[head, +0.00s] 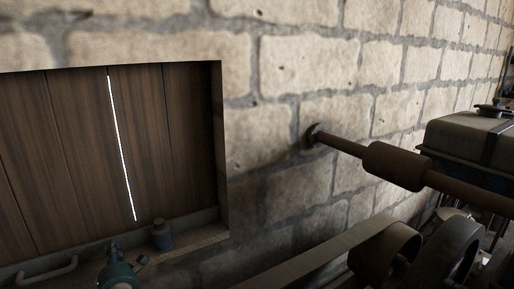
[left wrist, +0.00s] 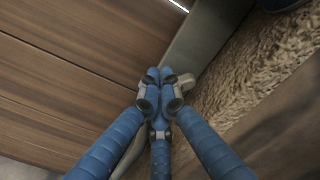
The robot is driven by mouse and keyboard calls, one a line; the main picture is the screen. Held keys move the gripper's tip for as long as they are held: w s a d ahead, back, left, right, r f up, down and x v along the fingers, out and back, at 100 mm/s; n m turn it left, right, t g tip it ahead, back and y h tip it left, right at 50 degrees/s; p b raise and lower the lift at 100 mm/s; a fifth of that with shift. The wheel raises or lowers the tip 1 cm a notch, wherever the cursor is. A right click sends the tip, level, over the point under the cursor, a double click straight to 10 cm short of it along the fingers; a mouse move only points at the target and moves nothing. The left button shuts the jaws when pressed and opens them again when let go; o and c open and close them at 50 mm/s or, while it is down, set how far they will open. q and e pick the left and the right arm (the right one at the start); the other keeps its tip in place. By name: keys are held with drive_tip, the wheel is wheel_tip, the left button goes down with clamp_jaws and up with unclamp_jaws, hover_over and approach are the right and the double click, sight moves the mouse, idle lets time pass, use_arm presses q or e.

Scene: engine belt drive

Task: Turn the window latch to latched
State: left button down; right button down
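The window is a brown wooden shutter (head: 85,150) of upright boards in a stone recess, with a thin bright slit between two boards. A pale curved handle (head: 48,272) is at its lower left edge. My left gripper (head: 118,250) is low at the sill, right of the handle. In the left wrist view its blue fingers (left wrist: 160,90) meet close together at the tips. A pale bar (left wrist: 130,155) passes behind the fingers; I cannot tell whether it is the latch or whether they touch it. No latch shows clearly. My right gripper is not seen.
A brown pipe (head: 395,165) juts from the stone wall (head: 310,75) at right. Machinery and a dark tank (head: 465,140) fill the lower right.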

use_arm(q)
drive_tip(key=shift+d+r+p, duration=0.1)
drive_tip(key=shift+r+p, duration=0.3)
drive_tip(key=shift+p, duration=0.05)
drive_tip(key=p+v, duration=0.2)
drive_tip(key=v, duration=0.4)
drive_tip(key=shift+w, duration=0.1)
idle(0.3)
